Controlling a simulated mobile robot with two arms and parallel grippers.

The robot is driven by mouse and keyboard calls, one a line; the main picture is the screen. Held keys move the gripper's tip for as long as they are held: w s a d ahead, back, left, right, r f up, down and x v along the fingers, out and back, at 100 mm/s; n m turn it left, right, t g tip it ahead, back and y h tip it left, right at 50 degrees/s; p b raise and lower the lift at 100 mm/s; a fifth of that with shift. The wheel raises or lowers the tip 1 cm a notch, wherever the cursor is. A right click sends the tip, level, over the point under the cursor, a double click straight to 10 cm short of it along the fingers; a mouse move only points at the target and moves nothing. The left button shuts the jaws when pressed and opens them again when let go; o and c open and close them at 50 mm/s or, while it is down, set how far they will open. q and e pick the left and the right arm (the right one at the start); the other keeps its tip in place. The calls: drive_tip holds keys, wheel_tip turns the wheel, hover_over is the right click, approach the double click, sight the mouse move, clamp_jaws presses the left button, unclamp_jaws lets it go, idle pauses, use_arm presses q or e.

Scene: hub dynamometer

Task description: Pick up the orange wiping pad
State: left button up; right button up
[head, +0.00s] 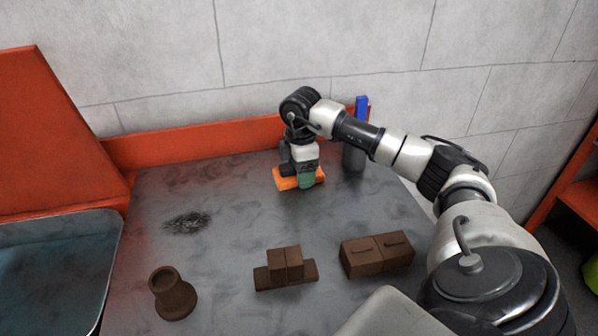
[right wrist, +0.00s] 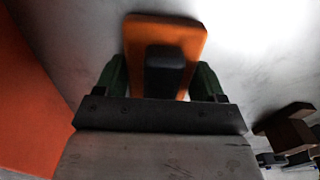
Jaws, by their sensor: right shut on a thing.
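The orange wiping pad (head: 287,183) is at the back of the grey table, under my right gripper (head: 305,179). In the right wrist view the pad (right wrist: 185,32) is a flat orange slab with a dark block-shaped handle (right wrist: 165,72) on top. The green fingers of my right gripper (right wrist: 168,80) stand on either side of this handle and are shut on it. I cannot tell whether the pad touches the table or is slightly above it. My left gripper does not show in either view.
A dark smudge (head: 187,222) marks the table (head: 225,255) left of the pad. A brown flanged cylinder (head: 171,293), a brown stepped block (head: 285,268) and a brown double box (head: 377,255) stand in front. A grey cup (head: 353,156) with a blue item (head: 361,106) stands behind right.

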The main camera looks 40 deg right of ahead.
drive_tip(key=shift+r, duration=0.55)
wheel_tip(320, 180, up, 3)
drive_tip(key=shift+w+f, duration=0.1)
drive_tip(key=shift+f, duration=0.05)
drive_tip(key=s+d+r+b, duration=0.2)
drive_tip(key=s+d+r, duration=0.2)
drive_tip(key=s+r, duration=0.3)
drive_tip(key=s, duration=0.4)
drive_tip(key=shift+r, duration=0.1)
drive_tip(key=o, duration=0.4)
drive_tip(key=c, duration=0.3)
idle(0.4)
